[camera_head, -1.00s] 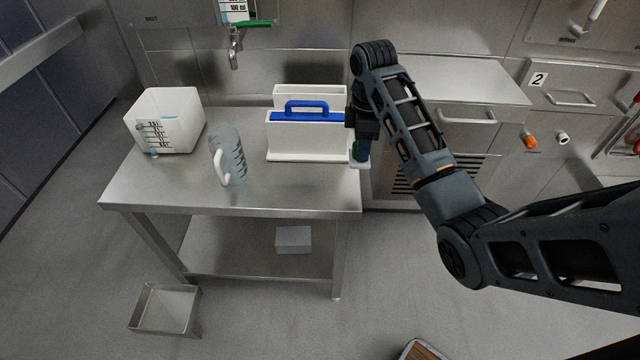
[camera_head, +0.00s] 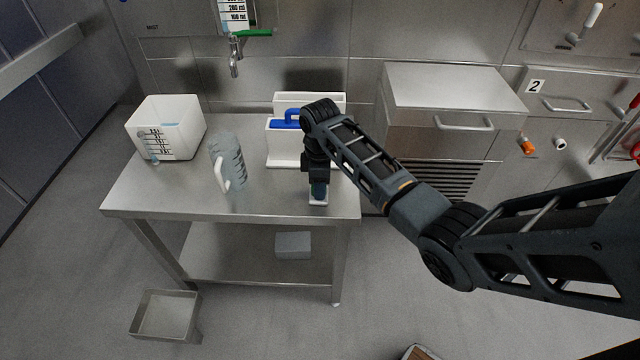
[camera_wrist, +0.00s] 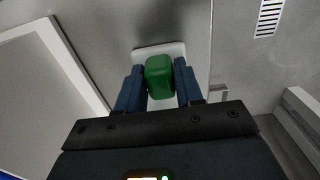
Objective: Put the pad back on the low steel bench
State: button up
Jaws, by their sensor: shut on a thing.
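The pad is white with a green grip block (camera_wrist: 159,77); its white plate (camera_wrist: 150,50) shows around the block in the wrist view. My gripper (camera_wrist: 160,85) is shut on the green block, one blue finger on each side. In the head view my gripper (camera_head: 319,192) points down over the front right part of the low steel bench (camera_head: 150,195). The white plate of the pad (camera_head: 318,203) shows just below the fingers. I cannot tell whether it touches the bench top.
A white holder with a blue handle (camera_head: 285,150) stands behind my gripper. A clear jug (camera_head: 228,160) and a white measuring box (camera_head: 168,128) stand further left. The bench top between the jug and my gripper is clear. A steel tray (camera_head: 166,314) lies on the floor.

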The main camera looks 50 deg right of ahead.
jog(key=o, duration=1)
jog(key=shift+f, duration=0.1)
notch_tip(320, 180, up, 12)
jog(key=s+a+f+m+t+y, duration=0.1)
jog(key=a+f+t, duration=0.1)
jog(key=a+f, duration=0.45)
jog(key=s+a+f+m+t, duration=0.15)
jog(key=a+f, duration=0.25)
jog(key=a, duration=0.5)
jog(key=s+a+f+m+t, duration=0.2)
jog(key=s+a+t, duration=0.2)
jog(key=s+a, duration=0.5)
jog(key=s+a+r+m+t+h, duration=0.1)
jog(key=s+r+t, duration=0.15)
jog(key=s, duration=0.45)
jog(key=s+r+m+t, duration=0.15)
jog(key=s+r, duration=0.25)
jog(key=s, duration=0.4)
jog(key=s+d+r+t, duration=0.1)
jog(key=s+r, duration=0.4)
jog(key=r, duration=0.2)
jog(key=s+d+r+t, duration=0.1)
jog(key=s+r+t, duration=0.1)
jog(key=s+r, duration=0.3)
notch_tip(320, 180, up, 4)
jog(key=shift+s+d+f+m+b, duration=0.25)
jog(key=shift+s+m+b, duration=0.05)
